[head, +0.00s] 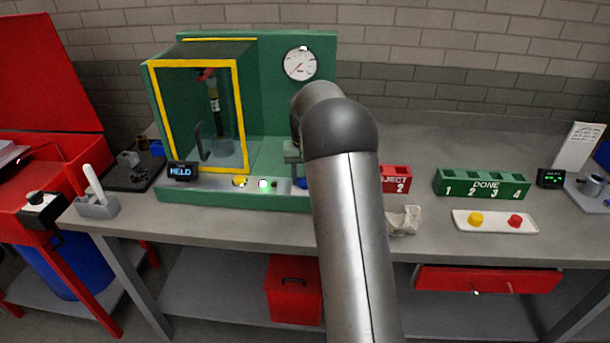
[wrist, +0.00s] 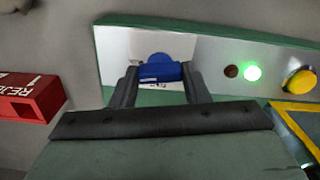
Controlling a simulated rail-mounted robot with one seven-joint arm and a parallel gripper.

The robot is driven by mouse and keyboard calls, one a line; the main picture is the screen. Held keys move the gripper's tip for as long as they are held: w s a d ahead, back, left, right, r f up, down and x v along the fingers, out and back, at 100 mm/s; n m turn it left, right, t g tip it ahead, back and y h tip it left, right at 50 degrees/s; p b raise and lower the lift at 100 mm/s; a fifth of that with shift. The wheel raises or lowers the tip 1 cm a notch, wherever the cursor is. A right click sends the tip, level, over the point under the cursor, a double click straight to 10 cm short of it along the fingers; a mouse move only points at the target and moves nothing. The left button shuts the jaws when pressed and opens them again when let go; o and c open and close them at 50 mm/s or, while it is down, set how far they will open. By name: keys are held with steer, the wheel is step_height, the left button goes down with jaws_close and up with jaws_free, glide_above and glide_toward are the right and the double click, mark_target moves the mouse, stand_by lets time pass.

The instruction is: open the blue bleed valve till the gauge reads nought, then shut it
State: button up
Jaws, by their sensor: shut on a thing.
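The blue bleed valve (wrist: 160,72) shows in the wrist view on a light plate at the front of the green test rig (head: 215,197). My gripper (wrist: 160,84) has its two dark fingers on either side of the blue handle and is shut on it. In the head view my arm hides most of the valve; a small blue bit (head: 301,183) shows beside the arm. The round white gauge (head: 300,64) is on the rig's green back panel. Its needle is too small to read surely; it seems to point to the lower left.
A yellow-framed guard (head: 241,120) encloses a cylinder on the rig. The display (head: 182,171) reads HELD. A lit green button (wrist: 252,72) and a yellow button (wrist: 299,81) sit along the panel. A red reject box (wrist: 30,97) and green DONE rack (head: 482,184) stand to the side.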

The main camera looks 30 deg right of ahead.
steer(key=o, duration=1)
steer(key=shift+r, duration=0.1)
step_height(320, 180, up, 17)
steer(key=shift+r, duration=0.15)
steer(key=s+a+f+n, duration=0.2)
steer(key=s+a+f, duration=0.2)
steer(key=s+a, duration=0.5)
steer(key=s+a+f+n, duration=0.1)
steer(key=s+a+f, duration=0.4)
steer(key=s, duration=0.9)
steer(key=shift+n+t, duration=0.3)
steer(key=shift+n, duration=0.4)
steer(key=s+a+f, duration=0.1)
steer(key=s+f, duration=0.1)
steer(key=s, duration=0.2)
steer(key=s+a+f, duration=0.1)
steer(key=s+f, duration=0.1)
steer(key=s, duration=0.2)
steer(key=s+a+f, duration=0.1)
steer(key=s+f, duration=0.1)
steer(key=s, duration=0.2)
steer(key=shift+s+a+f, duration=0.1)
steer(key=shift+a+f, duration=0.2)
steer(key=shift+a, duration=0.1)
